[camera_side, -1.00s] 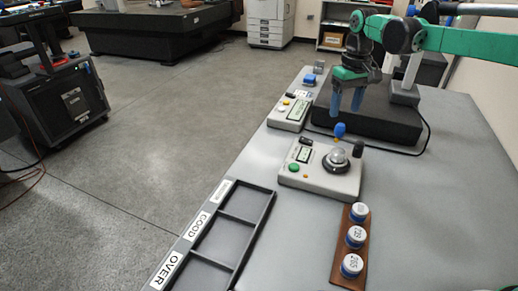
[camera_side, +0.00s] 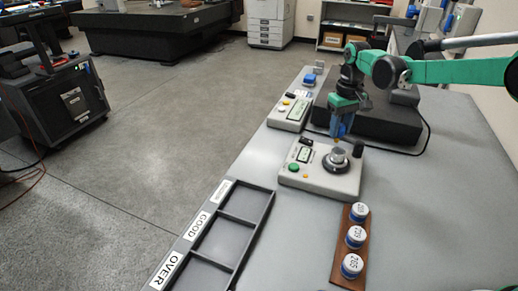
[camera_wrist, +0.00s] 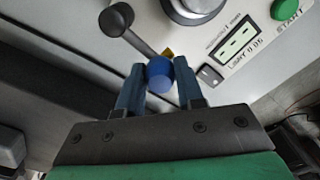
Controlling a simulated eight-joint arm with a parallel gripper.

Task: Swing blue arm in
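The grey gauge unit (camera_side: 318,181) stands on the bench with a round silver part (camera_side: 338,157) on top. A lever with a blue knob (camera_wrist: 160,74) belongs to it. In the wrist view the knob is between my two blue fingers, with little room at its sides; contact is hard to tell. In the side view my gripper (camera_side: 341,132) is low at the unit's back edge and hides the knob. The fingers look open around the knob.
A brown rack (camera_side: 338,272) with several blue-and-white capped pieces is at front right. A black sorting tray (camera_side: 235,219) lies at front left. Another gauge box (camera_side: 287,113) and a dark granite block (camera_side: 385,125) are behind. The right bench is clear.

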